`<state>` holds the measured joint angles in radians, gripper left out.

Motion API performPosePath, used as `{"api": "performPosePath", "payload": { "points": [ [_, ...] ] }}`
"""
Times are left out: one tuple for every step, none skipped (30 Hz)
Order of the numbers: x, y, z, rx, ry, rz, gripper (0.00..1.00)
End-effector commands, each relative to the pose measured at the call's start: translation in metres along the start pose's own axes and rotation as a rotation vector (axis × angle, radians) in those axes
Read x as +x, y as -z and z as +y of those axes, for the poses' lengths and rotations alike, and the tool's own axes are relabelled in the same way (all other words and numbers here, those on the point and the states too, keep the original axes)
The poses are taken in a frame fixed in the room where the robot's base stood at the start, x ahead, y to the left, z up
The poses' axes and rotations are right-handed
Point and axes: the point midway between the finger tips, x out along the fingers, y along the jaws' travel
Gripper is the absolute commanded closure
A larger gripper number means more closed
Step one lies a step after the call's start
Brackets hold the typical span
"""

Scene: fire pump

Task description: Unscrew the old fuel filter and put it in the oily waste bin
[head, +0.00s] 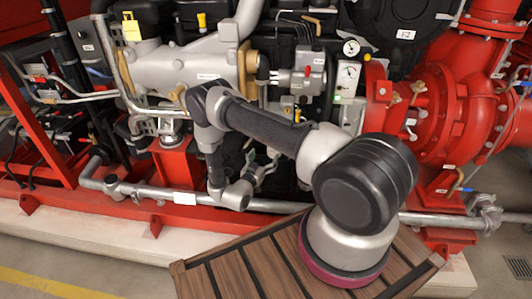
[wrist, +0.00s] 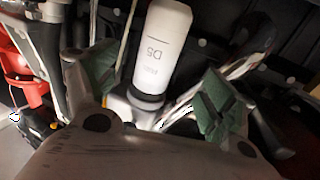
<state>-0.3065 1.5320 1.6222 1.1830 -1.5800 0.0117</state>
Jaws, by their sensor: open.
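A white cylinder (wrist: 160,45) marked "D5" in upside-down print shows in the wrist view, with a dark collar and a pale metal part at its lower end. It looks like a fuel filter, but I cannot tell if it is the old one. My gripper (wrist: 152,88) is open, its two green-padded fingers apart on either side of the cylinder's lower part in the picture. I cannot tell whether they touch it. In the head view my gripper (head: 262,166) is small, low in front of the engine. The filter is not clear there. No oily waste bin is in view.
The engine (head: 185,65) and a red pump casing (head: 445,115) fill the back. A grey pipe (head: 150,190) runs low along the front of the red frame (head: 45,130). A slatted wooden surface (head: 235,270) lies at the front. Floor shows at lower left.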

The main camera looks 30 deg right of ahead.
Motion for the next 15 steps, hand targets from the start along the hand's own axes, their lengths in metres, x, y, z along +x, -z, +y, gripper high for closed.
{"api": "performPosePath", "payload": {
  "points": [
    [0.004,0.000,0.000,0.001,-0.002,-0.001,0.16],
    [0.006,0.000,0.000,0.001,-0.001,-0.001,0.16],
    [0.011,0.000,0.000,0.002,-0.001,-0.001,0.16],
    [0.014,0.000,0.000,0.002,-0.001,-0.001,0.16],
    [0.018,0.000,0.000,0.002,-0.002,-0.002,0.16],
    [0.022,0.000,0.000,0.001,-0.002,-0.002,0.16],
    [0.026,-0.001,0.000,0.001,-0.001,-0.003,0.16],
    [0.030,-0.001,0.000,0.001,-0.001,-0.003,0.16],
    [0.035,-0.001,0.001,0.001,-0.001,-0.003,0.16],
    [0.038,-0.001,0.000,0.002,-0.001,-0.003,0.16],
    [0.042,-0.001,0.000,0.002,0.000,-0.003,0.16],
    [0.047,-0.001,0.000,0.002,0.000,-0.003,0.16],
    [0.050,-0.001,0.000,0.001,-0.001,-0.003,0.16],
    [0.054,-0.001,0.000,0.001,-0.001,-0.003,0.16],
    [0.059,-0.001,0.000,0.001,0.000,-0.003,0.16]
  ]
}}
